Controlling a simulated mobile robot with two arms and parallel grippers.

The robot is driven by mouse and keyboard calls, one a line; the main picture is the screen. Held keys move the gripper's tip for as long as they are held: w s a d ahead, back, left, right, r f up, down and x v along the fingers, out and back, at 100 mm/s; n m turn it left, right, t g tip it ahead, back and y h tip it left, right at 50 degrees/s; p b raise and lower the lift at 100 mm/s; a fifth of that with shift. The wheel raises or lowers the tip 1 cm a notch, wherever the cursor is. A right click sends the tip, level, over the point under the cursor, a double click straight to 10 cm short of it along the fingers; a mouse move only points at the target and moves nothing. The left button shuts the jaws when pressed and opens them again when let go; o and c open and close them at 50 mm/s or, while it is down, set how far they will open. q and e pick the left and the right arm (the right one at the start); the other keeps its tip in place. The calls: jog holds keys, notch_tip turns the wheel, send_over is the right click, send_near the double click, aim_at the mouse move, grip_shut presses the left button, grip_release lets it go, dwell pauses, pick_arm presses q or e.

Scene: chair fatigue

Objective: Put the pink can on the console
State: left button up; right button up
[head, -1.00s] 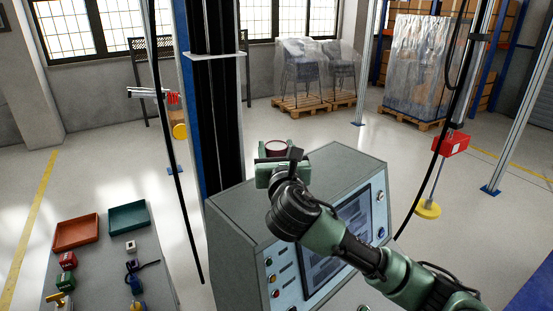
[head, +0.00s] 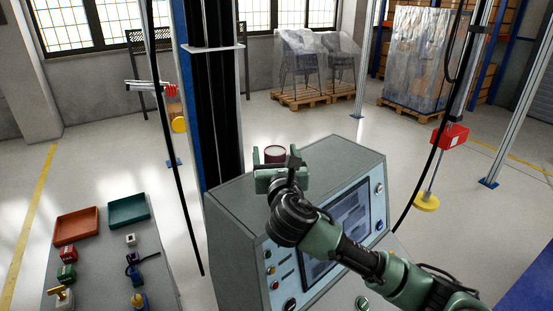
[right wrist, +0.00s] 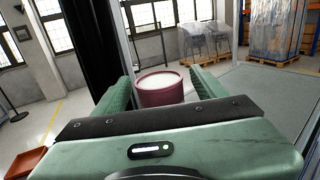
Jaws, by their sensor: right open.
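The pink can (head: 275,155), dark pink with a pale top, is upright at the back of the grey console's top (head: 335,151). My right gripper (head: 276,160) is open, with one finger on each side of the can. In the right wrist view the can (right wrist: 160,90) shows between the two spread green fingers (right wrist: 160,84), with a gap beside it. The gripper body hides the can's base, so its contact with the console top is not visible. My left gripper is not in view.
A dark column (head: 215,90) stands just behind the console's left side. At the left, a bench (head: 100,262) holds an orange tray (head: 76,226), a green tray (head: 129,210) and several small items. A black cable (head: 432,150) hangs at the right.

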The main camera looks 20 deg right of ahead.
jog(key=shift+s+a, duration=0.15)
jog(key=shift+s, duration=0.2)
jog(key=b+v, duration=0.3)
jog(key=v, duration=0.8)
jog(key=shift+s, duration=0.2)
